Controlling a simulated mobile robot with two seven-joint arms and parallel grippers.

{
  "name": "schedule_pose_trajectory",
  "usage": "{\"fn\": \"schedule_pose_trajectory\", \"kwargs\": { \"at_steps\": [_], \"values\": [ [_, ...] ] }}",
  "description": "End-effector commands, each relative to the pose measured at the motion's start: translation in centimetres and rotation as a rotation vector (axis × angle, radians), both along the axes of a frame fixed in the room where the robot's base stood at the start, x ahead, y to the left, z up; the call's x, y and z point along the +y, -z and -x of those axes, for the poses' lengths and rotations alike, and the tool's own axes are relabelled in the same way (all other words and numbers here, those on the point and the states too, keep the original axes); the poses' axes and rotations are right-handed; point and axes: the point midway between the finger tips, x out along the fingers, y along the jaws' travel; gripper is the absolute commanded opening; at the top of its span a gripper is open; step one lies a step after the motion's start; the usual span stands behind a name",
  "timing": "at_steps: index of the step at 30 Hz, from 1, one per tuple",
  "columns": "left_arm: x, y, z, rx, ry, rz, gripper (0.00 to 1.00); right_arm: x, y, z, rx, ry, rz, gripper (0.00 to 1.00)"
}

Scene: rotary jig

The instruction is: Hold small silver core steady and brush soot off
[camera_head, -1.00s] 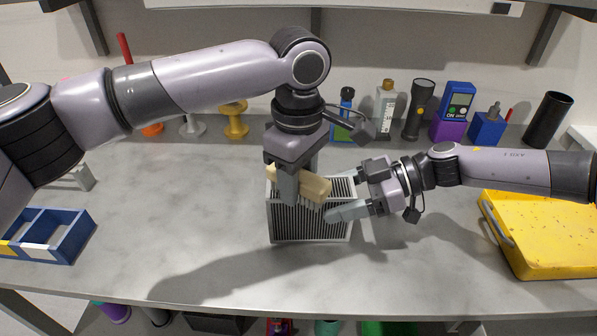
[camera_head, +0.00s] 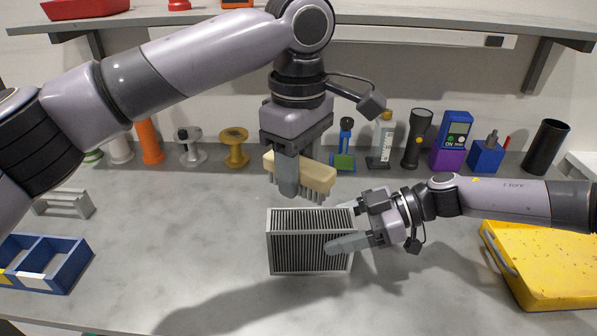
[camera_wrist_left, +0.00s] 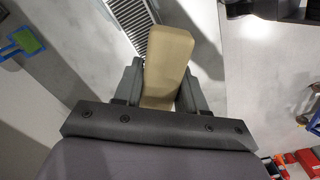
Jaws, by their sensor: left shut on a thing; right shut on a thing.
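The small silver core (camera_head: 310,251) is a finned block with a light frame, standing upright on the grey bench. My right gripper (camera_head: 340,226) is shut on its right side, one finger in front and one behind. My left gripper (camera_head: 289,183) is shut on a brush (camera_head: 318,176) with a cream block and grey bristles pointing down. The brush is above the core, its bristles apart from the core's top. In the left wrist view the cream brush block (camera_wrist_left: 167,62) sits between the fingers, and part of the finned core (camera_wrist_left: 127,18) shows beyond it. No soot can be made out.
A yellow case (camera_head: 545,265) lies at the right and a blue divided bin (camera_head: 62,255) at the left. Spools, bottles, a torch (camera_head: 416,138) and a blue meter (camera_head: 455,128) line the back wall.

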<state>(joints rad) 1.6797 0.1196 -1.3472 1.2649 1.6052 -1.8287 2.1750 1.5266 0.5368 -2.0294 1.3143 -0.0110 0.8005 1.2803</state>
Motion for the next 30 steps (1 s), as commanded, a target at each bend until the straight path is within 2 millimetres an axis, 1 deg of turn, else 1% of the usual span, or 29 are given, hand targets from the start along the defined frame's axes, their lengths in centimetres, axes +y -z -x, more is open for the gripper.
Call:
{"fn": "schedule_pose_trajectory", "kwargs": {
  "at_steps": [10, 11, 12, 13, 23, 26, 30],
  "values": [
    [0.0, 0.0, 0.0, -0.001, 0.0, 0.001, 0.12, 0.0, -0.1, 0.0, -0.001, 0.0, -0.002, 0.2],
    [0.0, 0.0, 0.0, -0.001, 0.0, 0.001, 0.12, 0.0, -0.1, 0.0, -0.001, 0.0, -0.002, 0.74],
    [0.0, 0.0, 0.0, -0.001, 0.0, 0.001, 0.12, 0.0, -0.1, 0.0, -0.001, 0.0, -0.002, 0.87],
    [0.0, 0.0, 0.0, -0.001, 0.0, 0.001, 0.12, 0.0, -0.1, 0.0, -0.001, 0.0, -0.002, 0.94],
    [0.0, 0.0, 0.0, -0.001, 0.0, 0.001, 0.12, -0.2, -0.1, -0.1, 0.0, 0.001, 0.0, 0.94],
    [0.0, 0.0, 0.0, -0.001, 0.0, 0.001, 0.12, -1.1, -0.5, -0.2, -0.002, 0.004, 0.0, 0.94],
    [0.0, 0.0, 0.0, -0.001, 0.0, 0.001, 0.12, -3.5, -1.6, -0.4, -0.003, 0.005, -0.001, 0.94]
  ]
}}
